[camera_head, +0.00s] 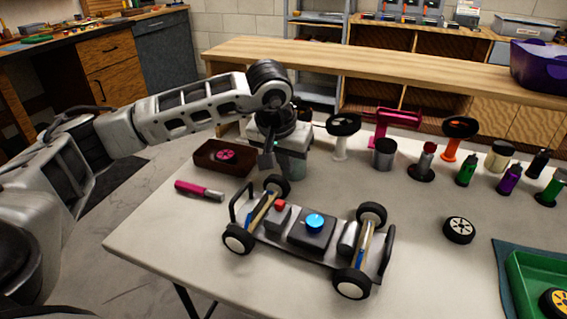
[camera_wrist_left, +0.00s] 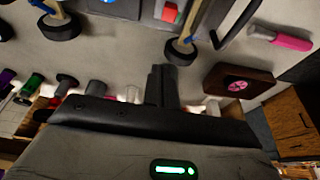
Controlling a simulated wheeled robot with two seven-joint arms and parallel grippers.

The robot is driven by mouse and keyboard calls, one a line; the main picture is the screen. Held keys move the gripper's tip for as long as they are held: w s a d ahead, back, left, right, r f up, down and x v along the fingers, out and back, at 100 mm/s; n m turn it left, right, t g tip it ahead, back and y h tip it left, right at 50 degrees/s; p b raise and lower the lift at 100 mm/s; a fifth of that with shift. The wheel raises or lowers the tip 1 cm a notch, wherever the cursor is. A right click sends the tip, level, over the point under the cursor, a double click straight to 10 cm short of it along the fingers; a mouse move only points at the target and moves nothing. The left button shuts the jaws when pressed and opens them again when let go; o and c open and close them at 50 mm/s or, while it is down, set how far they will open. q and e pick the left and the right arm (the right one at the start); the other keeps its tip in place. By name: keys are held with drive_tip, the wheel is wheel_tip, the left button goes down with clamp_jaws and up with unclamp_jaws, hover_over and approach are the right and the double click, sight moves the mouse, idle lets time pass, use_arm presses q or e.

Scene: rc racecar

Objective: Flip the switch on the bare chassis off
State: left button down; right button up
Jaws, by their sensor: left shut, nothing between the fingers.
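The bare chassis (camera_head: 290,247) stands on its black wheels on the pale table. A small dark box with a red top (camera_head: 280,205), which looks like the switch, sits near its left end; its on or off position is too small to tell. A blue round knob (camera_head: 314,221) tops a larger dark box in the middle. My left gripper (camera_head: 267,162) is shut and empty, pointing down just behind the chassis's far left wheel. In the left wrist view its fingers (camera_wrist_left: 162,75) are together, and the red part (camera_wrist_left: 169,12) shows at the top edge. My right gripper is out of view.
A brown tray (camera_head: 210,170) with a pink wheel and a pink-handled tool (camera_head: 199,191) lie left of the gripper. Cups, bottles and stands line the table's back. A loose wheel (camera_head: 459,230) and a green tray (camera_head: 515,285) are at right.

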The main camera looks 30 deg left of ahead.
sight(284, 188)
use_arm(q)
drive_tip(key=x, duration=0.7)
drive_tip(key=s, duration=0.3)
drive_tip(key=shift+d+p, duration=0.25)
drive_tip(key=shift+p, duration=0.1)
drive_tip(key=shift+s+d, duration=0.1)
drive_tip(key=shift+s, duration=0.35)
